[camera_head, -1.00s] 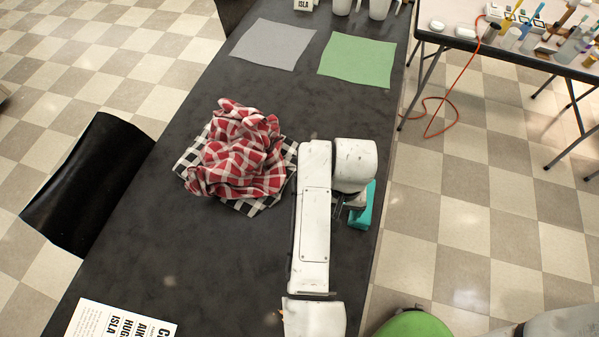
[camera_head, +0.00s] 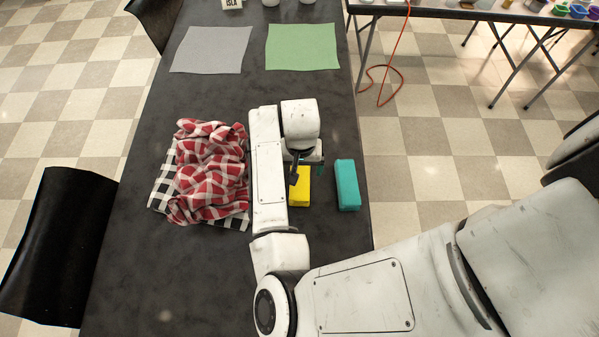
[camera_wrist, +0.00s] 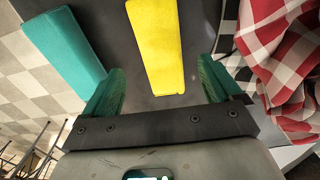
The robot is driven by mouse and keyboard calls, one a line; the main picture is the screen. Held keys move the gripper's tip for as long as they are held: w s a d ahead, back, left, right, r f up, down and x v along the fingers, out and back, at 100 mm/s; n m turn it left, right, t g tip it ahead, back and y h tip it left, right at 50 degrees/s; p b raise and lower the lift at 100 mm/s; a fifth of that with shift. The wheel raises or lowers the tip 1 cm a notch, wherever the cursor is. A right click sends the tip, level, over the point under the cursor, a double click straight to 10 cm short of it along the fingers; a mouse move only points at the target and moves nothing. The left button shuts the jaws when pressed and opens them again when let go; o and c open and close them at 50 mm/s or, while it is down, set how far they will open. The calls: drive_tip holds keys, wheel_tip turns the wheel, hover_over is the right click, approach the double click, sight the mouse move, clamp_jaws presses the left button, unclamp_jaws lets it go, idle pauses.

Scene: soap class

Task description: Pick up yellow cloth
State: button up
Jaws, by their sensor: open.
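The yellow cloth looks like a long yellow block (camera_head: 301,190) lying on the dark table, partly hidden by my arm in the head view. In the wrist view the yellow block (camera_wrist: 155,40) lies ahead of the jaws, its near end between the lines of the two fingers. My gripper (camera_wrist: 163,84) has its green-padded fingers wide apart with nothing held. In the head view my gripper (camera_head: 304,166) is over the block's far part. I cannot tell the exact height gap.
A teal block (camera_head: 347,185) lies close to the right of the yellow one, near the table's right edge. A crumpled red checked cloth (camera_head: 212,175) on a black-and-white checked cloth (camera_head: 162,187) lies left. Grey (camera_head: 212,50) and green (camera_head: 302,47) sheets lie farther back.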

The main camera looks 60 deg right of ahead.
drive_tip(key=shift+w+f+p, duration=0.1)
drive_tip(key=shift+f+p, duration=0.25)
drive_tip(key=shift+f, duration=2.15)
drive_tip(key=c, duration=1.1)
drive_tip(key=shift+r, duration=0.1)
drive_tip(key=shift+c, duration=0.2)
drive_tip(key=shift+r, duration=0.5)
drive_tip(key=s+r+b, duration=0.1)
drive_tip(key=s+r, duration=1)
drive_tip(key=s, duration=0.3)
drive_tip(key=shift+d+r, duration=0.4)
